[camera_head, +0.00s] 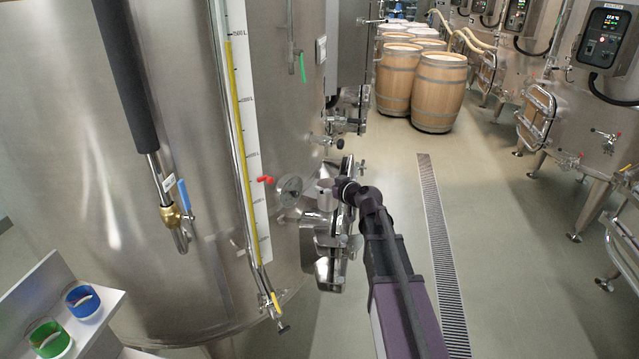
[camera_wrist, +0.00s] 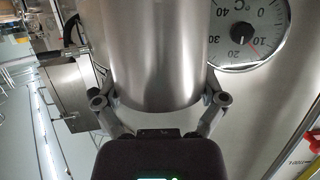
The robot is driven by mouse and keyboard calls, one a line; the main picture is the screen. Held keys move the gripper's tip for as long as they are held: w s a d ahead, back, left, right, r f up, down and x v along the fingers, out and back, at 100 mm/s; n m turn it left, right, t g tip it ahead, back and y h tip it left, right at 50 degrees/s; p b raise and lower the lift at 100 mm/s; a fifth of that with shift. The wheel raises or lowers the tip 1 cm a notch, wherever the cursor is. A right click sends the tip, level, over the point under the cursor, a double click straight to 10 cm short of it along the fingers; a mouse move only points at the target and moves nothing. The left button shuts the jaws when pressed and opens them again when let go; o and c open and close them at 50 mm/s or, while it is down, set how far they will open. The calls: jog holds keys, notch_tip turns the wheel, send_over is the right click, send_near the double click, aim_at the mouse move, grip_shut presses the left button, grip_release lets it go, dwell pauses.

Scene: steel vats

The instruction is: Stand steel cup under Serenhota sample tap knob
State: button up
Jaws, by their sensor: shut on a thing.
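A steel cup (camera_wrist: 160,50) fills the upper middle of the wrist view, a smooth cylinder with its rounded lower edge toward my gripper (camera_wrist: 160,95). One finger lies on each side of it and the gripper is shut on the cup. In the head view the cup (camera_head: 325,196) shows small at the end of my arm, close to the big vat's wall, with my gripper (camera_head: 341,188) at its right. A red knob (camera_head: 265,180) sticks out of the vat just left of the dial; a red part (camera_wrist: 313,142) also shows at the wrist view's right edge. I cannot read the name Serenhota on any tap.
A dial thermometer (camera_head: 290,190) sits beside the cup, also large in the wrist view (camera_wrist: 243,35). The vat (camera_head: 180,130) carries a level gauge (camera_head: 240,130) and a manway door with steel fittings. A shelf with colored cups stands lower left. The aisle floor (camera_head: 500,220) is clear.

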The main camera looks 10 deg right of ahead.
jog(key=shift+r, duration=0.1)
dwell(0.3)
jog(key=w+d+f+b, duration=0.1)
jog(key=w+d, duration=0.1)
jog(key=w, duration=1.2)
jog(key=shift+w+f, duration=0.2)
jog(key=shift+w, duration=0.1)
jog(key=shift+w+f+b, duration=0.3)
jog(key=shift+f+b, duration=0.65)
jog(key=shift+b, duration=0.1)
jog(key=shift+w+f+b, duration=0.3)
jog(key=shift+f+b, duration=0.6)
jog(key=shift+b, duration=0.1)
jog(key=shift+f, duration=0.2)
jog(key=o, duration=0.8)
jog(key=shift+r, duration=0.1)
jog(key=shift+o, duration=0.2)
